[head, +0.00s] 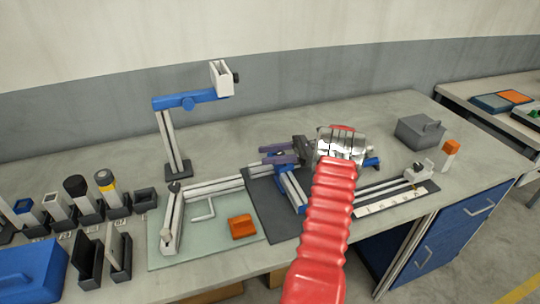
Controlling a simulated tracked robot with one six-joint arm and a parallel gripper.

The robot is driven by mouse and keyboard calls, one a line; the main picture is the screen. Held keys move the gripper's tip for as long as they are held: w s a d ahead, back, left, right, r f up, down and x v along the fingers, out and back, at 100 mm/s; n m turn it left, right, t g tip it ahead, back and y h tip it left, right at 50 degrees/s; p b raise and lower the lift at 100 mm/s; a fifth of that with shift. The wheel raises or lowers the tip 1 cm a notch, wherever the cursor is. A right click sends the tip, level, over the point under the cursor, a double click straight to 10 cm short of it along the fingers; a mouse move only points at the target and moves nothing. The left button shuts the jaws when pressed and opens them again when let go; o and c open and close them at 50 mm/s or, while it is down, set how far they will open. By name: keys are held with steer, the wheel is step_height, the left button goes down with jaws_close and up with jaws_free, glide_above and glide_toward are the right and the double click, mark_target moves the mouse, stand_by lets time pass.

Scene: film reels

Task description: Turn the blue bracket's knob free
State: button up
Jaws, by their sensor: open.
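My gripper (266,155) is open, its two purple-grey fingers pointing left above the dark mat. A blue bracket (291,190) with pale rails stands on the mat just below it, partly hidden by my red arm. I cannot make out a knob on this bracket, nor whether the fingers touch it. A blue part (373,162) shows to the right behind my wrist. Another blue arm piece (178,100) sits on an upright post at the back left.
A pale green mat (215,237) with an orange block (242,227) and a hex key lies left of the dark mat (262,205). Several tools in holders line the left. A grey box (420,131) stands right. The bench behind the mats is mostly clear.

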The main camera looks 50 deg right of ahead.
step_height(320, 180, up, 10)
stand_by(0.7)
steer(key=w+a+r+n+g+h, duration=0.1)
steer(key=a+r+n+g+h, duration=0.15)
steer(key=a, duration=0.75)
steer(key=w+a+r+n+g+h, duration=0.1)
steer(key=a+r+n+g, duration=0.2)
steer(key=a, duration=0.6)
steer(key=w+a+r+n+g+h, duration=0.1)
steer(key=w+a+n+g, duration=0.2)
steer(key=a, duration=0.7)
steer(key=s+a+f+n+t+h, duration=0.2)
steer(key=s+a+n+h, duration=0.7)
steer(key=s+a+n, duration=0.8)
steer(key=shift+s+f+t, duration=0.3)
steer(key=shift+s+t, duration=0.05)
steer(key=shift+s, duration=1.5)
